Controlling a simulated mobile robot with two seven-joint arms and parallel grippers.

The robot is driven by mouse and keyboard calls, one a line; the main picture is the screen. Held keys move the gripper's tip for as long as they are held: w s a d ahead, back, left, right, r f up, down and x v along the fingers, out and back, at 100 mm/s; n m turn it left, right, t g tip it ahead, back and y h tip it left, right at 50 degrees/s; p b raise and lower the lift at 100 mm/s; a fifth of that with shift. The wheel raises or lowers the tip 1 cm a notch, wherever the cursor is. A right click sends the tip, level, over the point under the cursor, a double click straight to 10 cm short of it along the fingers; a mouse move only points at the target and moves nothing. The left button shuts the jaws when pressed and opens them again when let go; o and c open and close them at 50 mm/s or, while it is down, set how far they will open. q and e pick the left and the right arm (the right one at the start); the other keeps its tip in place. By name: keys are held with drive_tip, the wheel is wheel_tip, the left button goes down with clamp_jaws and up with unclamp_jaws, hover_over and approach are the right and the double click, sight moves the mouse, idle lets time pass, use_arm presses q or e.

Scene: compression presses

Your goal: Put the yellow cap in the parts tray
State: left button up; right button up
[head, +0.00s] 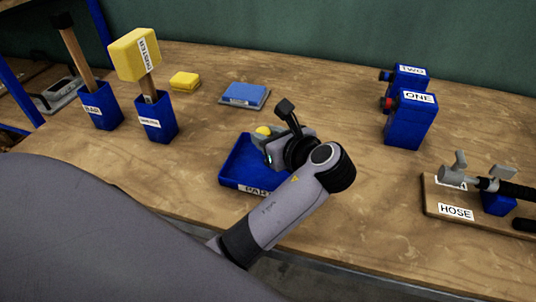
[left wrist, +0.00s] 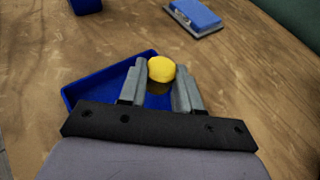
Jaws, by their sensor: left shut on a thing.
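The yellow cap (left wrist: 161,69) is held between the fingertips of my left gripper (left wrist: 161,75) in the left wrist view. In the head view the cap (head: 263,131) shows as a small yellow spot beside my left gripper (head: 266,138). The blue parts tray (head: 238,170) lies on the bench below the gripper; its front label is partly covered by my arm. In the left wrist view the tray (left wrist: 85,89) is beneath and to the left of the cap. The cap's exact height over the tray is hard to tell. My right gripper is not in view.
A blue pad on a grey base (head: 244,94) and a yellow block (head: 185,81) lie behind the tray. Blue blocks ONE (head: 411,120) and TWO (head: 408,76) and a HOSE board (head: 456,212) are at right.

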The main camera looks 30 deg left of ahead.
use_arm(q)
wheel_tip(320, 180, down, 4)
drive_tip(key=shift+f+b, duration=0.15)
drive_tip(key=shift+b, duration=0.3)
drive_tip(key=shift+f, duration=0.2)
drive_tip(key=o, duration=1)
drive_tip(key=shift+f, duration=0.15)
